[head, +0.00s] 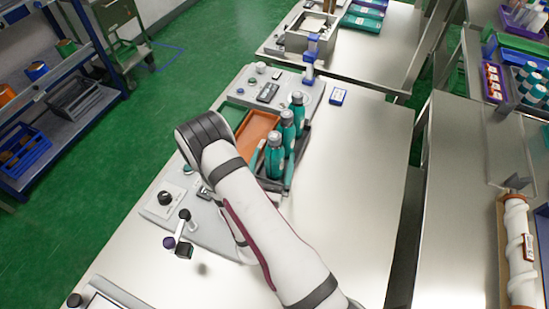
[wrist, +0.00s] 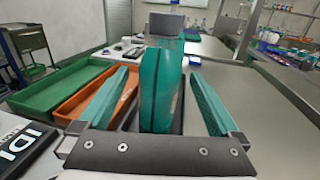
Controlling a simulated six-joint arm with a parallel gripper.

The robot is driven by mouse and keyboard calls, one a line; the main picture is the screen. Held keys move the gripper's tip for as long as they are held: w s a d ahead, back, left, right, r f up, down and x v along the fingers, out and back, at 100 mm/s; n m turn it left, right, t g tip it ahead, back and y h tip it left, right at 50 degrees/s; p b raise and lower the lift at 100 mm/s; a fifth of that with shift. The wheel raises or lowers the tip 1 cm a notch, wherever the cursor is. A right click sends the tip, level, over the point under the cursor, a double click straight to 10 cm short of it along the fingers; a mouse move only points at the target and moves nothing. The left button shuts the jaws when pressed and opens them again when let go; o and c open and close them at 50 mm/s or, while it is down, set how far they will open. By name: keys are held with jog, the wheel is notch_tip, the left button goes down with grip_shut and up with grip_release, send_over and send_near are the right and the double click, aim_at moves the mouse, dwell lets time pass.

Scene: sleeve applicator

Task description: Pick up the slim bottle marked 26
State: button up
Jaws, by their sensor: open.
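Several teal bottles with grey caps stand upright in a dark tray (head: 268,184) in the head view. The nearest bottle (head: 274,158) stands by my gripper (head: 276,150), which has teal fingers. In the wrist view a teal bottle (wrist: 161,90) rises between the two open fingers of my gripper (wrist: 158,74), with a gap visible on each side. The bottle's top is dark. No number 26 can be read on any bottle. In the head view my arm covers part of the tray's near side.
Other bottles (head: 288,130) stand just behind the nearest one. An orange bin (wrist: 98,92) and a green bin (wrist: 58,86) lie to the left. A blue-and-white post (head: 311,62) stands behind the tray. The table's right side (head: 355,175) is clear.

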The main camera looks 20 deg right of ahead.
jog(key=shift+x, duration=1)
grip_shut()
